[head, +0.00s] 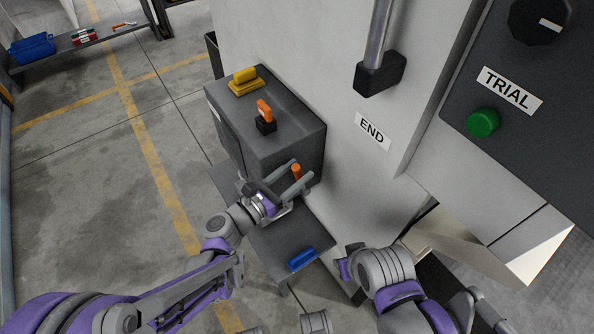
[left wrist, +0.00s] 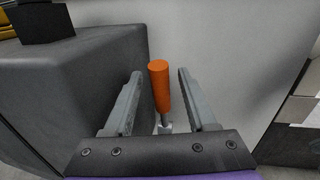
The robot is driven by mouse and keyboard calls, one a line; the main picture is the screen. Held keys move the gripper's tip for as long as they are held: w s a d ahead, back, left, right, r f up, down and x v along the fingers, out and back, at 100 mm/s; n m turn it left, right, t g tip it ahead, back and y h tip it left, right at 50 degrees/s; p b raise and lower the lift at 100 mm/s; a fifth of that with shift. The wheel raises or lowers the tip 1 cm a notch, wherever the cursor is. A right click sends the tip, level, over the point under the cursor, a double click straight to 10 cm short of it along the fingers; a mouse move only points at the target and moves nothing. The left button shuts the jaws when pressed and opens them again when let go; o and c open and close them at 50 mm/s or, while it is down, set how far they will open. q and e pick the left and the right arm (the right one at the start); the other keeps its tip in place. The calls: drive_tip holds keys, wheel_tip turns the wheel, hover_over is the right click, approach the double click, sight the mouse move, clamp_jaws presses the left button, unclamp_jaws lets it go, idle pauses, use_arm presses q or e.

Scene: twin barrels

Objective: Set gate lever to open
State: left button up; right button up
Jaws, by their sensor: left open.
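A lever with an orange cylindrical handle (head: 296,172) stands beside the dark grey box (head: 225,128), close to the pale machine wall. In the left wrist view the orange handle (left wrist: 159,84) rises between the fingers on a thin metal stem, tilted slightly. My left gripper (head: 303,170) is open, one finger on each side of the handle. In the left wrist view a gap shows between the handle and each finger of the gripper (left wrist: 158,88). The lever's base is mostly hidden by the gripper. My right arm shows at the lower right; I make out no right fingers.
On the box are an orange switch (head: 265,110) and a yellow block (head: 246,80). A blue object (head: 302,259) lies on the grey shelf below. A metal bar (head: 379,30) ends above the END label (head: 372,131). A green button (head: 483,122) is at right. Left floor is open.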

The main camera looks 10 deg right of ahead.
use_arm(q)
drive_tip(key=shift+w+d, duration=0.15)
drive_tip(key=shift+d, duration=0.1)
clamp_jaws()
idle(1.4)
